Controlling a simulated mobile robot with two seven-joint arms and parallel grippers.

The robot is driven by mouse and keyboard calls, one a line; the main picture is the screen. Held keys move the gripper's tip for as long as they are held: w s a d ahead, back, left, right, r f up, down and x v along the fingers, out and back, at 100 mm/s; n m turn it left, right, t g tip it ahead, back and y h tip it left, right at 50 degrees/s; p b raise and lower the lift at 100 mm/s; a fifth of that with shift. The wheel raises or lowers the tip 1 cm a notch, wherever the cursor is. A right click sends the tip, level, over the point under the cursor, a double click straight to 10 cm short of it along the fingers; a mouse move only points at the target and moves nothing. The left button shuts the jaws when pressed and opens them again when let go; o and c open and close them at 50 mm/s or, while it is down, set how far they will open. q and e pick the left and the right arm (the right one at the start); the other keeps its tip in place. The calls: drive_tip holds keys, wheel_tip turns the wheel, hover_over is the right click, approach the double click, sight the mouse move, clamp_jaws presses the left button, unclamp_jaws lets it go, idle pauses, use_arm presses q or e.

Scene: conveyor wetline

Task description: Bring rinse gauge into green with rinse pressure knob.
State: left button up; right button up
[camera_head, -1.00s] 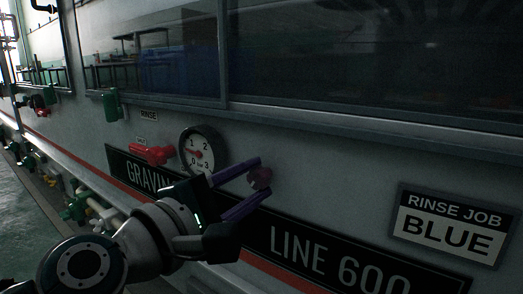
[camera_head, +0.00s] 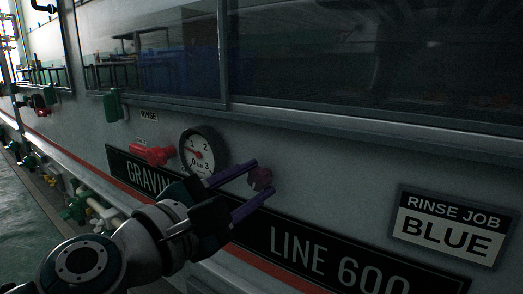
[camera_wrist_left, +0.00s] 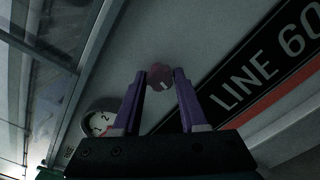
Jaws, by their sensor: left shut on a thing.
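The rinse pressure knob (camera_head: 261,179) is a small dark reddish-purple lobed knob on the grey machine wall. My left gripper (camera_head: 263,175) is shut on it, one purple finger on each side. The left wrist view shows the knob (camera_wrist_left: 159,77) with a pale mark, between the fingertips (camera_wrist_left: 160,73). The rinse gauge (camera_head: 203,151) is a round white dial with a black rim, numbered 0 to 3 bar, left of the knob. Its red needle points to the left, near 1; a green band cannot be made out. The gauge also shows in the left wrist view (camera_wrist_left: 99,119), partly behind a finger. My right gripper is not in view.
A red valve handle (camera_head: 153,154) sits left of the gauge, below a RINSE label (camera_head: 149,115). A LINE 600 name plate (camera_head: 335,262) runs below the knob. A RINSE JOB BLUE sign (camera_head: 452,226) is at right. A window ledge (camera_head: 330,119) runs above.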

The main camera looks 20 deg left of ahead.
use_arm(q)
drive_tip(key=n, duration=0.3)
drive_tip(key=shift+n+p, duration=0.3)
drive_tip(key=shift+n+p, duration=0.4)
drive_tip(key=shift+n, duration=1.3)
